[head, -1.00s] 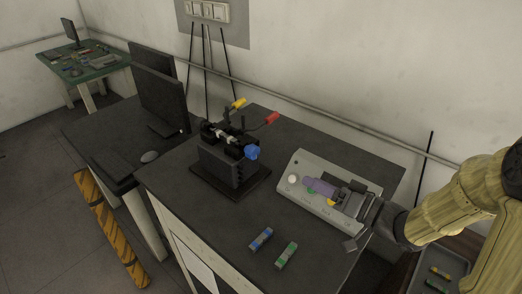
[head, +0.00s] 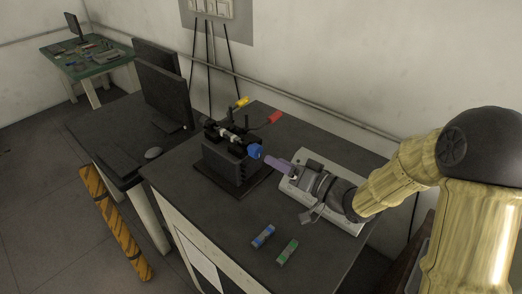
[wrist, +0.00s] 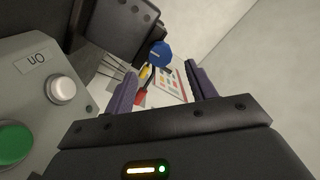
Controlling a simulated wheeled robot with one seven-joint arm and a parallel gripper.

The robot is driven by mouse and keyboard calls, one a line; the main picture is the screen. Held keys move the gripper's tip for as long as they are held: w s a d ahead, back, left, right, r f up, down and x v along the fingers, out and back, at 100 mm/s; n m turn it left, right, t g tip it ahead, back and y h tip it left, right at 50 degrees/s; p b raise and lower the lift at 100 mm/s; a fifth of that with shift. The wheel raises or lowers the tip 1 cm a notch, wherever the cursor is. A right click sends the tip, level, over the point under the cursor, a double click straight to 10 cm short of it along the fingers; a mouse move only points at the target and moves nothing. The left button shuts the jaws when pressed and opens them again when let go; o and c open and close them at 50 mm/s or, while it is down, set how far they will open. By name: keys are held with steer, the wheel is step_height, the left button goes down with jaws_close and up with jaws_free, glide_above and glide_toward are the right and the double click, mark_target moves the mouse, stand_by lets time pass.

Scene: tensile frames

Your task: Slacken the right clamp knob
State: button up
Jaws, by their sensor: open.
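The blue clamp knob (head: 255,151) is on the right side of the black tensile frame (head: 228,167) in the head view. My gripper (head: 268,161) is over the grey control panel, with its purple fingers pointing left at the knob and just short of it. In the wrist view the blue knob (wrist: 159,54) shows beyond the fingertips, between the two fingers in picture width. My gripper (wrist: 162,80) is open there, with nothing between its fingers. The gripper and wrist hide part of the control panel in the head view.
The control panel (head: 346,224) lies under my arm; its white button (wrist: 61,90) and green button (wrist: 14,142) show at left in the wrist view. Red (head: 274,118) and yellow (head: 242,101) handles stick up behind the frame. Two small specimens (head: 263,236) (head: 287,252) lie at the table front.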

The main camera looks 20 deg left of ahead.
mark_target(259, 153)
steer(key=p+x, duration=0.1)
steer(key=x, duration=0.5)
steer(key=shift+a, duration=0.3)
steer(key=shift+d, duration=0.1)
steer(key=shift+c, duration=0.5)
steer(key=c, duration=0.9)
